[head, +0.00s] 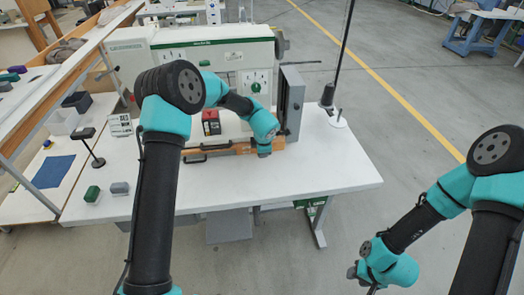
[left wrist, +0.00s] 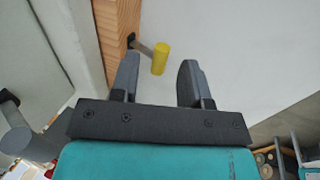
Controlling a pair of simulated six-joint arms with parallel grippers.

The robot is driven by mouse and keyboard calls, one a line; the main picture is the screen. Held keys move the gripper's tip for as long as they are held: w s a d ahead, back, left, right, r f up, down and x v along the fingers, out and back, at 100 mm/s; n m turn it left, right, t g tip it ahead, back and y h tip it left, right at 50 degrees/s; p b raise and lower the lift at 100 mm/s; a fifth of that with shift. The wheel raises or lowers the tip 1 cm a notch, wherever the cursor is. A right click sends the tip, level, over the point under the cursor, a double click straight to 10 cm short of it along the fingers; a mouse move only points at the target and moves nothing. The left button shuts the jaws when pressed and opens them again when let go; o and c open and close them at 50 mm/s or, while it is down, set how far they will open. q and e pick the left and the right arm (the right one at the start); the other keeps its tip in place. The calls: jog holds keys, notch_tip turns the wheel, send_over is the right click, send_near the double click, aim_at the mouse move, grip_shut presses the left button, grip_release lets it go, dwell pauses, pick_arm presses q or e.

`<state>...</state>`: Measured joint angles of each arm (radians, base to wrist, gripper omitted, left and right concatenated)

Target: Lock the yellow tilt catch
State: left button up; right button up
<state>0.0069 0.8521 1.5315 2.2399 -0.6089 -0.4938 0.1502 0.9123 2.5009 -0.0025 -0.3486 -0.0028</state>
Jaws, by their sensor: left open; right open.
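The yellow tilt catch (left wrist: 160,58) shows in the left wrist view as a yellow cylinder on the end of a grey lever beside a wooden block (left wrist: 108,35). My left gripper (left wrist: 157,80) is open, with its fingers on either side of and just short of the catch; nothing is between them. In the head view my left wrist hangs over the right end of the wooden strip at the machine's base, and I cannot make out the catch there. My right gripper (head: 371,289) is at the bottom edge of the head view, apart from the table and empty as far as it shows.
The green-and-white machine (head: 220,55) stands at the back of the white table (head: 300,172), with a grey upright box (head: 291,100) at its right. A red-and-black block (head: 211,122) sits at its front. Green (head: 92,194) and grey (head: 120,188) blocks lie left. The table's right front is clear.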

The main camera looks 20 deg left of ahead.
pick_arm(q)
jog(key=v, duration=1.6)
jog(key=shift+s+r, duration=0.15)
jog(key=shift+r, duration=0.05)
